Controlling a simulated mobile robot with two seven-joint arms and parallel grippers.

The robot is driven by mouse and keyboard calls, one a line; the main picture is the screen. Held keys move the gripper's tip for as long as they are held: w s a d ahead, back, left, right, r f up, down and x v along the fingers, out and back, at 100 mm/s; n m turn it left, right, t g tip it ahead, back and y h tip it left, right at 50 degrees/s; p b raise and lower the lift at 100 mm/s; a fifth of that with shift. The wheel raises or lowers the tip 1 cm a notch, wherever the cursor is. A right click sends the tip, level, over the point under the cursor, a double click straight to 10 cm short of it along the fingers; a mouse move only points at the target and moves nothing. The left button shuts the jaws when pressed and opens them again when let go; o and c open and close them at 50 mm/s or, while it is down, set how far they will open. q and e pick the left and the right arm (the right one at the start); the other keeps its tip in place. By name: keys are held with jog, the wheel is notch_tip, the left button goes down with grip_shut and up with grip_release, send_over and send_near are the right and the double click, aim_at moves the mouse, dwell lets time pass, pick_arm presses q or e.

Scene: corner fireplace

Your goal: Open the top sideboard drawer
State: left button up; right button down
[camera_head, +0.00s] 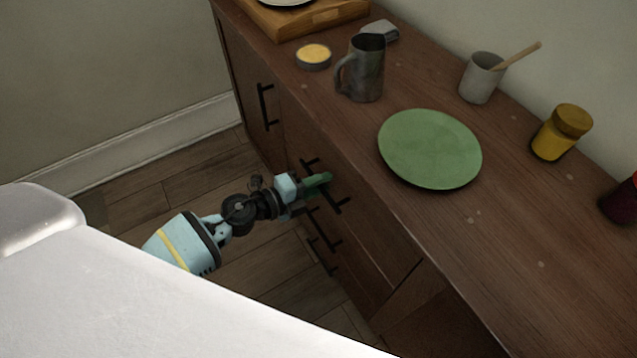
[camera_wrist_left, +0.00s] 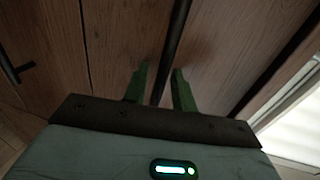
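The dark wooden sideboard (camera_head: 520,275) runs along the wall in the head view. The top drawer (camera_head: 375,225) looks flush with its front. Its black bar handle (camera_head: 341,206) is partly hidden by my left gripper (camera_head: 318,184). In the left wrist view, the handle bar (camera_wrist_left: 174,45) passes between the green fingers of my left gripper (camera_wrist_left: 160,80). The fingers stand apart around the bar, with a visible gap on the left side. My right gripper is in neither view.
More black handles sit below (camera_head: 325,235) and on the door to the left (camera_head: 266,106). On the sideboard top stand a green plate (camera_head: 430,149), a metal jug (camera_head: 366,70), a cup (camera_head: 481,78) and a yellow jar (camera_head: 561,133). Floor shows left of the sideboard.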

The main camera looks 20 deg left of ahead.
pick_arm(q)
jog(key=shift+c, duration=0.4)
grip_shut()
jog(key=shift+s+a, duration=0.1)
jog(key=shift+s, duration=0.05)
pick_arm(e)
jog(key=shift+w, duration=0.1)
